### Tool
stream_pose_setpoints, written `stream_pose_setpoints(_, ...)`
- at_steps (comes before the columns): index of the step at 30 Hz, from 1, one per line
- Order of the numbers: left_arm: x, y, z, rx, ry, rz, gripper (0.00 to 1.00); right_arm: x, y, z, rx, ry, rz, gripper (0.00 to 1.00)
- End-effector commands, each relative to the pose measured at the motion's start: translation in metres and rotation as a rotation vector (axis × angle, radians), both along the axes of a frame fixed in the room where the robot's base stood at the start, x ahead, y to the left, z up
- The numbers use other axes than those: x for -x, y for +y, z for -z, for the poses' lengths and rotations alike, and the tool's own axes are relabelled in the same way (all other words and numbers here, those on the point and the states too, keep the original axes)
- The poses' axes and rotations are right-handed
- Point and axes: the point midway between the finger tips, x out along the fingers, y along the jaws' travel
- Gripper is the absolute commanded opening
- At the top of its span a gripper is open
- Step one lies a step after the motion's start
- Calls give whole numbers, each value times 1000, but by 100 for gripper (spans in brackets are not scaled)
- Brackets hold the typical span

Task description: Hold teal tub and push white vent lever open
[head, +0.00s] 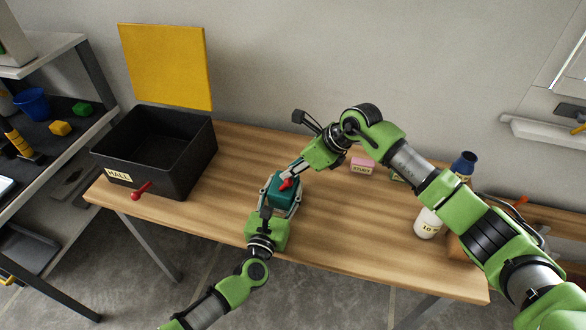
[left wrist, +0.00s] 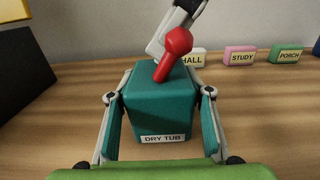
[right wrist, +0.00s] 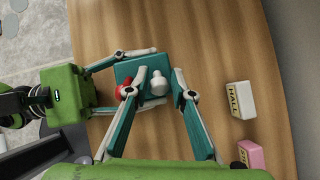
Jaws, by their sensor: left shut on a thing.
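The teal tub (left wrist: 160,100), labelled DRY TUB, stands upright on the wooden table (head: 350,225). My left gripper (head: 279,200) is shut on its sides from the front. The white vent lever (right wrist: 154,84) has a rounded knob and shows on the tub's top in the right wrist view. A red lever (left wrist: 172,52) sticks up from the top beside it. My right gripper (right wrist: 160,76) is above the tub, its fingers spread on either side of the white lever. I cannot tell whether they touch it. In the left wrist view the white lever is not clearly visible.
HALL (right wrist: 238,98), pink STUDY (left wrist: 240,55) and green PORCH (left wrist: 285,54) blocks lie behind the tub. A white bottle (head: 427,222) stands to the right.

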Motion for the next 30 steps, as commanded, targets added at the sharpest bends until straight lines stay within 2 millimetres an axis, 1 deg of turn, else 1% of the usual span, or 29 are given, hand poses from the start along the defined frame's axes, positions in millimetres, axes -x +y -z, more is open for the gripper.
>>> stream_pose_setpoints(4, 0, 0, 0, 0, 0, 0, 21, 1, -3, -4, 1, -1, 0, 22)
stream_pose_setpoints(7, 0, 0, 0, 0, 0, 0, 21, 4, -10, -15, 0, -2, 0, 22)
stream_pose_setpoints(15, 0, 0, 0, -1, 1, 0, 21, 19, -40, -62, 0, -4, 1, 22)
stream_pose_setpoints(21, 0, 0, 0, -1, 0, 1, 21, 28, -56, -87, 0, -1, 1, 22)
stream_pose_setpoints(25, 0, 0, 0, -1, 0, 1, 21, 31, -61, -96, 0, -1, 1, 22)
stream_pose_setpoints(30, 0, 0, 0, -1, 0, 1, 21, 32, -62, -98, 0, 0, 0, 22)
